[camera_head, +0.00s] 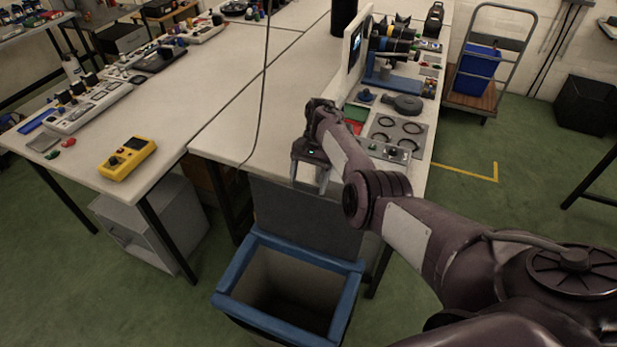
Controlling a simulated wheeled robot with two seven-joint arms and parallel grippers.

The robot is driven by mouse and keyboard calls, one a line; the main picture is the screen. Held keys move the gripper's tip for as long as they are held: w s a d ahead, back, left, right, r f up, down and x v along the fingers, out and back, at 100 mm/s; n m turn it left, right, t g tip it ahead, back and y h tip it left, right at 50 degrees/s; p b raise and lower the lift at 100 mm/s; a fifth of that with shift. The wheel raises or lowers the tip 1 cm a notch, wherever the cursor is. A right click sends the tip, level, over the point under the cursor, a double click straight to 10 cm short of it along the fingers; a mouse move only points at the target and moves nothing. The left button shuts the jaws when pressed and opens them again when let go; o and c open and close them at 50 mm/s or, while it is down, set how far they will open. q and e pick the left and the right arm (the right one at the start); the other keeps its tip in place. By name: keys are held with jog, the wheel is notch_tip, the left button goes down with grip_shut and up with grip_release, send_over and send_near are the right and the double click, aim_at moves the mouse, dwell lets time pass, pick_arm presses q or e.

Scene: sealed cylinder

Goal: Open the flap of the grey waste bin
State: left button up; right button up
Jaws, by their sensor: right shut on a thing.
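The grey waste bin with a blue rim (233,274) stands on the floor at the front of the table. Its opening is uncovered and the dark inside shows. The grey flap (300,215) stands up at the back of the bin, against the table's front. My right gripper (309,184) comes in from the right and points down at the flap's top edge, shut on it. The exact contact at the fingertips is small in this view. My left gripper is not in view.
White tables (225,135) stand behind the bin, with a yellow meter (127,158) at the left. A panel with black rings (397,135) lies beside my right arm. A grey cabinet (150,222) stands under the left table. Green floor is free left of the bin.

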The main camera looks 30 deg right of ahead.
jog(key=shift+s+a+f, duration=0.2)
jog(key=shift+s+f, duration=0.1)
jog(key=shift+f, duration=0.2)
jog(key=o, duration=1.1)
jog(key=shift+o, duration=1.5)
jog(key=shift+w+f, duration=0.1)
jog(key=shift+w, duration=0.1)
jog(key=shift+s, duration=0.1)
jog(key=shift+d, duration=0.1)
